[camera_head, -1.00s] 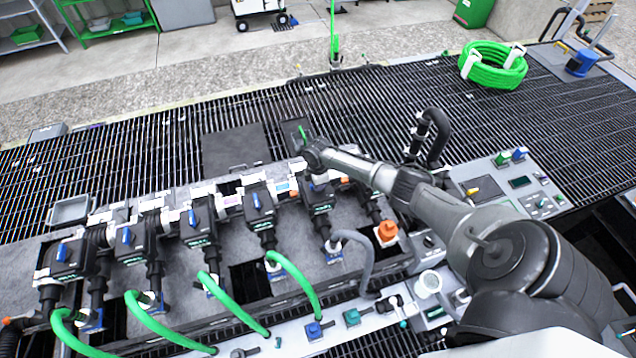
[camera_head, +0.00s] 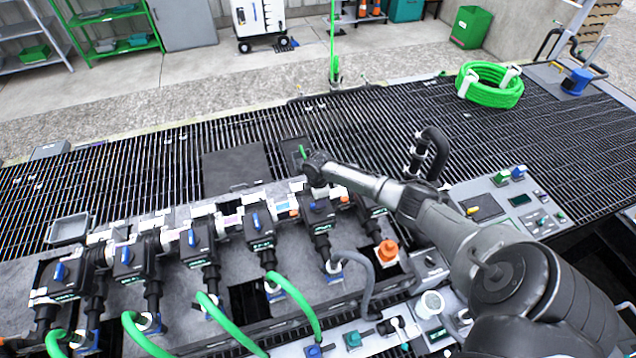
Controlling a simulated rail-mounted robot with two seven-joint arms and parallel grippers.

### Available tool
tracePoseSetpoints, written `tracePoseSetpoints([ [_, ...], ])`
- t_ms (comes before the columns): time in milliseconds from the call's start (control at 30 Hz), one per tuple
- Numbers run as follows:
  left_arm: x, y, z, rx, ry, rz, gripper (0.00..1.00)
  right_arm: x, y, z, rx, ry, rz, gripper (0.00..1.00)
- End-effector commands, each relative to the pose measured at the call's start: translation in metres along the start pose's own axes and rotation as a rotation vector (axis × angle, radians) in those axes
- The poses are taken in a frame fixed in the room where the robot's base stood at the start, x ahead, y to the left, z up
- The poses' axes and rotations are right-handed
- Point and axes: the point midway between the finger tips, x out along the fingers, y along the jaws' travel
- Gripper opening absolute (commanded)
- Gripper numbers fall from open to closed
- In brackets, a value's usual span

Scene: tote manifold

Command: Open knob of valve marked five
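A row of black valves runs along the manifold, several with blue knobs on top. From the left they include one valve (camera_head: 62,275), then a second (camera_head: 132,257), a third (camera_head: 196,241) and a fourth (camera_head: 258,226). The fifth valve from the left (camera_head: 320,215) is directly below the end of my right arm. The valve markings are too small to read. My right gripper (camera_head: 319,192) points down at the fifth valve's top. Its fingers are too small and partly hidden, so I cannot tell their opening or whether they touch the knob. My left gripper is not in view.
Green hoses (camera_head: 290,292) and a grey hose (camera_head: 370,280) run from the valves toward the front. An orange knob (camera_head: 387,250) stands right of the fifth valve. A control panel (camera_head: 490,205) is at right. Open grating (camera_head: 370,130) lies behind.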

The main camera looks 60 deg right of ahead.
Motion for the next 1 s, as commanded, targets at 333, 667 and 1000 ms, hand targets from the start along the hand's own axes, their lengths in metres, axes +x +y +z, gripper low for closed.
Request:
tracePoseSetpoints([
  [333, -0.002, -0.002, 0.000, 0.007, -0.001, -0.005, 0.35, -0.068, 0.001, 0.001, -0.002, -0.001, 0.003, 0.41],
  [667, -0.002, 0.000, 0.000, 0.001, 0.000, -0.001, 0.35, -0.100, 0.000, 0.000, -0.001, 0.000, 0.001, 0.41],
  [1000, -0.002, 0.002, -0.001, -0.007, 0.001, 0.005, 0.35, -0.104, 0.000, 0.000, 0.000, -0.001, -0.001, 0.41],
])
